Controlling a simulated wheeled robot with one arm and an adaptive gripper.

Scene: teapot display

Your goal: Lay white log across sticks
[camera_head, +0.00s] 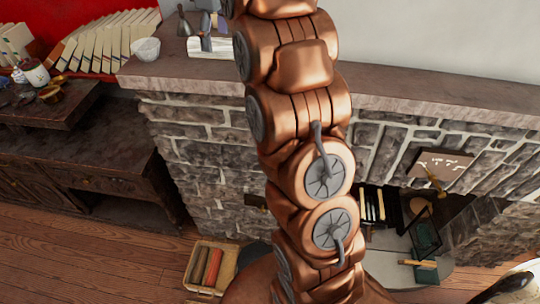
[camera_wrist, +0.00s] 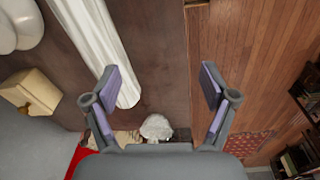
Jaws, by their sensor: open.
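My gripper (camera_wrist: 158,80) is open, with nothing between its fingers, in the wrist view. It is above a brown stone shelf. A long white ribbed piece (camera_wrist: 103,45) runs from the top edge down to beside the left finger, which partly overlaps it. I cannot tell whether this is the white log. In the head view, pale upright sticks (camera_head: 371,205) show in the fireplace opening, partly behind my copper arm. I cannot tell whether these are the task's sticks. My gripper is not visible in the head view.
The stone mantel (camera_head: 430,108) spans the fireplace. A white bowl (camera_head: 146,49) sits near its left end and also shows in the wrist view (camera_wrist: 156,126). A basket (camera_head: 209,268) of reddish and dark pieces is on the wooden floor. A dark cabinet (camera_head: 85,165) stands left.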

